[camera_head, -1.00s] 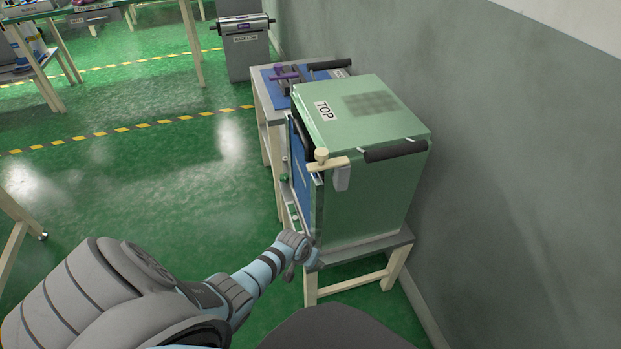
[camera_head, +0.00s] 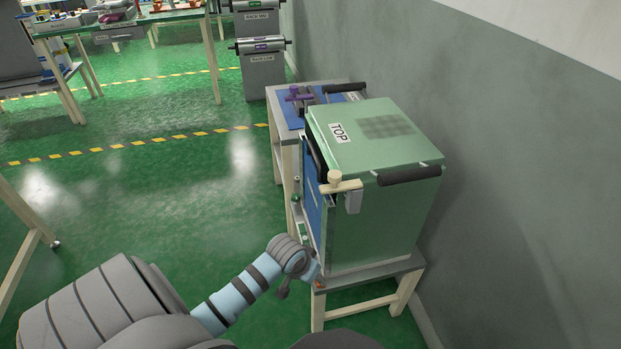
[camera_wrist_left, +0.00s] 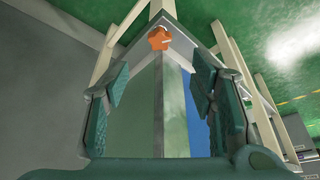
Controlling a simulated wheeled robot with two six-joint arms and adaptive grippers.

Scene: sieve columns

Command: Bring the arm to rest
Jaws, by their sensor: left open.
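My left arm comes in from the lower left in the head view. Its wrist is beside the lower front corner of the green box marked TOP (camera_head: 385,225). My left gripper (camera_head: 314,268) is small and mostly hidden behind the wrist there. In the left wrist view its two fingers stand wide apart, with nothing between the pads of the gripper (camera_wrist_left: 161,82). Beyond them are the stand's corner and an orange part (camera_wrist_left: 160,38), which also shows in the head view (camera_head: 319,284). My right gripper is not in view.
The box stands on a low stand (camera_head: 362,310) close to the grey wall (camera_head: 530,170). A beige latch (camera_head: 340,186) and a black handle (camera_head: 408,174) stick out from the box. A blue-topped table (camera_head: 288,112) stands behind. The green floor to the left is open.

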